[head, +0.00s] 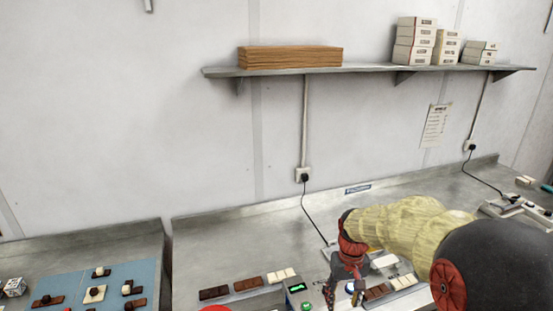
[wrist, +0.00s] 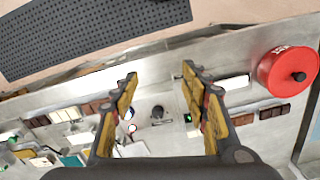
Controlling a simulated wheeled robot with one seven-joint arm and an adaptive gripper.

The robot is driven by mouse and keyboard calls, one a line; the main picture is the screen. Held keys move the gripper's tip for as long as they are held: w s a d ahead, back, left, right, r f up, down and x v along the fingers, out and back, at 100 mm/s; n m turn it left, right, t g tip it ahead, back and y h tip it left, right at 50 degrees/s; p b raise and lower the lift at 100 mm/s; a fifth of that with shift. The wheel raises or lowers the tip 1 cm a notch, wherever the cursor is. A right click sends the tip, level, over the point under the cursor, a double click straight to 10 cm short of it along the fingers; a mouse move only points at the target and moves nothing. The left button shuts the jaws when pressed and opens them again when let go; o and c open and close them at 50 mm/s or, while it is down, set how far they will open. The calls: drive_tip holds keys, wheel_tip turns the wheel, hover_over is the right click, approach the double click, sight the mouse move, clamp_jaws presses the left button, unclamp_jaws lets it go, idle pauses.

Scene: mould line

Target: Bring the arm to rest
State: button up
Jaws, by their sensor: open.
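My gripper (wrist: 157,82) is open and empty in the wrist view, its two yellow-lined fingers apart above the front of the metal workbench. In the head view my gripper (head: 345,288) shows at the lower middle, pointing down over the bench. My arm, in a pale yellow sleeve, reaches in from the right. A small machine panel with a green display (head: 297,288) stands just left of the gripper. It also shows between the fingers in the wrist view. The fingertips are partly hidden in the head view.
Chocolate bars (head: 248,284) lie left of the panel and more bars (head: 376,291) lie right of it. A red round object (wrist: 288,70) sits near the bench edge. A blue mat (head: 75,285) holds small pieces. A wall shelf (head: 370,69) carries boxes. The rear bench is mostly clear.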

drive_tip(key=s+r+t+b, duration=0.1)
drive_tip(key=s+t+b, duration=0.2)
drive_tip(key=s, duration=0.9)
drive_tip(key=s+r+t+b, duration=0.2)
drive_tip(key=s+t+b, duration=0.1)
drive_tip(key=s+b, duration=0.7)
drive_tip(key=shift+s+r+m, duration=0.25)
drive_tip(key=shift+s+m, duration=0.15)
drive_tip(key=shift+s, duration=0.55)
